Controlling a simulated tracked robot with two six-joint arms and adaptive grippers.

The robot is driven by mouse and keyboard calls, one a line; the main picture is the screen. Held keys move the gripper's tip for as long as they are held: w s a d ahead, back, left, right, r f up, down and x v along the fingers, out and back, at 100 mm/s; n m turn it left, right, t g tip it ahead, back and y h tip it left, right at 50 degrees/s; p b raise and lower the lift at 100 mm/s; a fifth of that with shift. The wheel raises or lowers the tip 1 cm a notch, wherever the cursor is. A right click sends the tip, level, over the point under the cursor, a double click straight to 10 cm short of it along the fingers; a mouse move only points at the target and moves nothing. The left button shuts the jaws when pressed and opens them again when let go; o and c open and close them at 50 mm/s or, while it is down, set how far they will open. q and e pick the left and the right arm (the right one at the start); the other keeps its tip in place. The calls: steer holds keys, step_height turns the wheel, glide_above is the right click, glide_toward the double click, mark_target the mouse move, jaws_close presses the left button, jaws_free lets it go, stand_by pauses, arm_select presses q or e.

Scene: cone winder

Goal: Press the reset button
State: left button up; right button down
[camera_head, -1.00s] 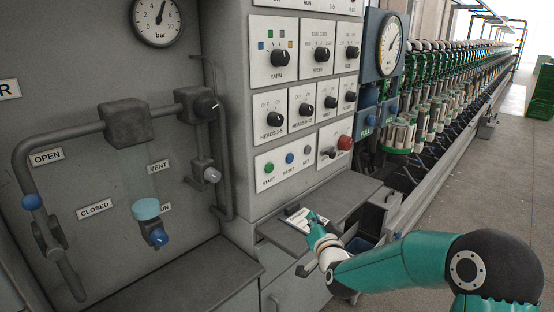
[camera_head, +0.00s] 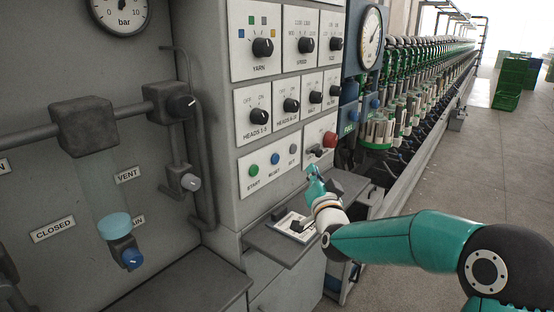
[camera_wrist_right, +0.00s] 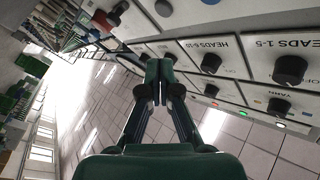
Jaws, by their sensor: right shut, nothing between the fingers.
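The blue reset button (camera_head: 275,158) sits on the lower panel plate, between the green start button (camera_head: 254,170) and a grey button (camera_head: 293,149). My right gripper (camera_head: 312,170) is shut and empty, right of these buttons and below the red knob. It is apart from the blue button. In the right wrist view, the shut fingers (camera_wrist_right: 158,68) stand in front of the panel. My left gripper is not in view.
A red knob (camera_head: 330,139) juts out just above the gripper. A grey shelf (camera_head: 275,242) with a white card (camera_head: 297,226) lies below the panel. Rotary knobs, such as the yarn knob (camera_head: 263,47), stick out above. A pressure gauge (camera_head: 371,38) and the winder row stand to the right.

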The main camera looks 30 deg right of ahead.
mark_target(275, 159)
steer(key=w+a+p, duration=0.3)
steer(key=w, duration=0.4)
steer(key=shift+w+a, duration=0.15)
steer(key=shift+w, duration=0.15)
stand_by(1.1)
steer(key=shift+w+a, duration=0.15)
steer(key=shift+w, duration=0.2)
